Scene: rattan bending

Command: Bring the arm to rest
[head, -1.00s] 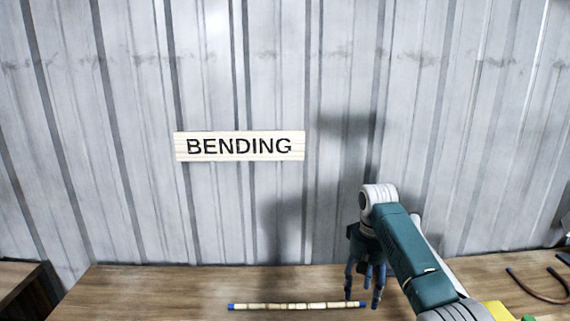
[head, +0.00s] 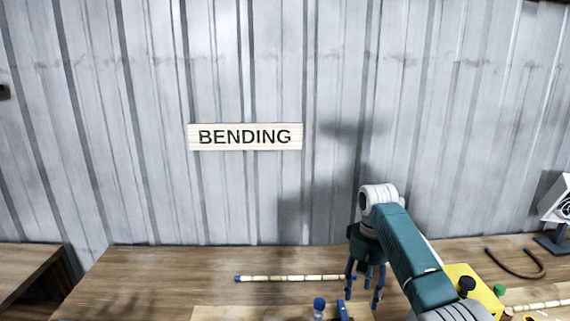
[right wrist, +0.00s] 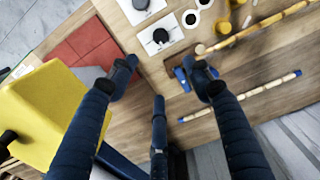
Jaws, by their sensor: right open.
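My right gripper (head: 365,284) is open and hangs fingers down over the wooden table, with my teal arm reaching in from the lower right. In the right wrist view, its dark fingers (right wrist: 160,88) are spread apart with nothing between the tips. In the head view, a straight pale rattan stick with blue ends (head: 285,278) lies on the table, its right end close to or behind the fingers. The stick also shows in the right wrist view (right wrist: 245,96), to the right of the fingers. My left gripper is not in view.
A yellow block (head: 473,288) with dark and green knobs stands right of my arm. A curved dark rod (head: 517,270) lies farther right. A blue-topped piece (head: 319,307) is at the front. A BENDING sign (head: 245,137) hangs on the wall. The table's left side is clear.

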